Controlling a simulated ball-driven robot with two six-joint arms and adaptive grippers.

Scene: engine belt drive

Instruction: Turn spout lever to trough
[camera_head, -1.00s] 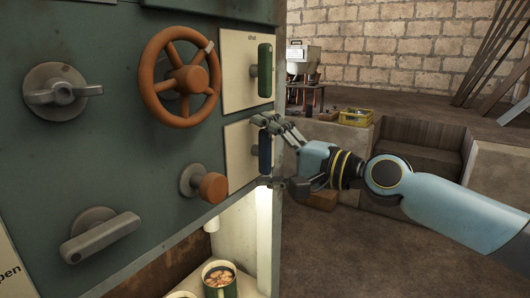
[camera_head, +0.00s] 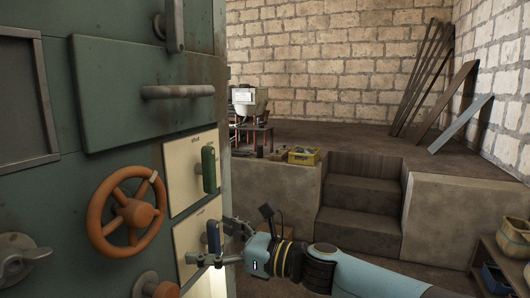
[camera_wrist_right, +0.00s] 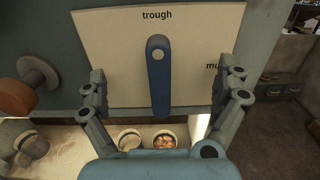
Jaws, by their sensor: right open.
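The spout lever is a blue handle (camera_wrist_right: 160,80) on a pale plate (camera_wrist_right: 110,50) in the right wrist view. It hangs straight down from its pivot. The plate reads "trough" above the lever, and a partly hidden word starting "mu" is at its right. The blue lever (camera_head: 213,236) also shows low in the head view. My right gripper (camera_wrist_right: 165,95) is open, with one finger on each side of the lever and visible gaps to it. In the head view the right gripper (camera_head: 222,246) is at the plate. My left gripper is not in view.
A green lever (camera_head: 208,169) is on the plate above, beside an orange handwheel (camera_head: 128,210). An orange knob (camera_wrist_right: 16,98) is left of the plate. Mugs (camera_wrist_right: 165,138) stand below the lever. Stone steps (camera_head: 362,190) are at the right, with open floor in front.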

